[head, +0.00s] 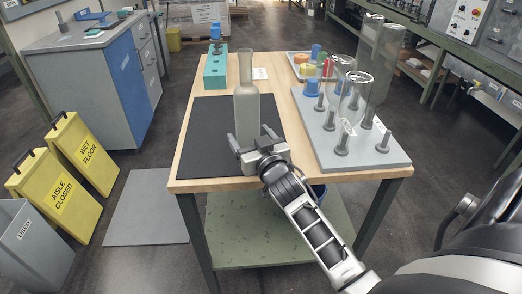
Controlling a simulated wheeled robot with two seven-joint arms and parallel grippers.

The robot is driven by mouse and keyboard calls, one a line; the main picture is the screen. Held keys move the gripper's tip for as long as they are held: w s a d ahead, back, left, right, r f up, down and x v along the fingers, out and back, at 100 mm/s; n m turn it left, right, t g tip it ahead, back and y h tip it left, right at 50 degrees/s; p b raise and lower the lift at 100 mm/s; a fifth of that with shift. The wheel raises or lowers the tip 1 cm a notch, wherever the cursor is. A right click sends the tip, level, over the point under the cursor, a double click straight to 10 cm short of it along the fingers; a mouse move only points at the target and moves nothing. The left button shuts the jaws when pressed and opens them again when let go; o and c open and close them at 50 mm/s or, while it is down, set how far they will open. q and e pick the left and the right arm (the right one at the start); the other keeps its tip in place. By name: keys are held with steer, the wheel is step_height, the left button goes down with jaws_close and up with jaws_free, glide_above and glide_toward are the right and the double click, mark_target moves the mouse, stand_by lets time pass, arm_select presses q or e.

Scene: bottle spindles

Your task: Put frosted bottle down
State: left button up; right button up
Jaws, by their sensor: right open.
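The frosted bottle (246,105) stands upright on the dark mat (200,128) on the wooden table. It is greyish and cloudy, with a long narrow neck. My right gripper (249,138) is at the bottle's lower front, its open fingers to either side of the base. The palm hides part of the bottle's bottom, so I cannot tell if the fingers touch it. My left gripper is not in view.
A grey spindle board (382,157) at the right carries several clear bottles and bare pegs. A teal block (215,72) stands at the back left, and a tray of coloured parts (312,66) at the back. The mat's left part is clear.

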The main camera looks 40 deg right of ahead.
steer(key=v, duration=0.9)
steer(key=s+a+f+n+g+y, duration=0.2)
steer(key=s+a+f+g+y, duration=0.1)
steer(key=s+a+f, duration=0.4)
steer(key=s+a+f+n+g+y, duration=0.2)
steer(key=s+a+f, duration=0.5)
steer(key=a, duration=0.4)
steer(key=shift+f+n+g+y, duration=0.3)
steer(key=shift+g+y, duration=0.6)
steer(key=shift+y, duration=0.3)
steer(key=shift+s, duration=0.1)
steer(key=shift+c, duration=0.3)
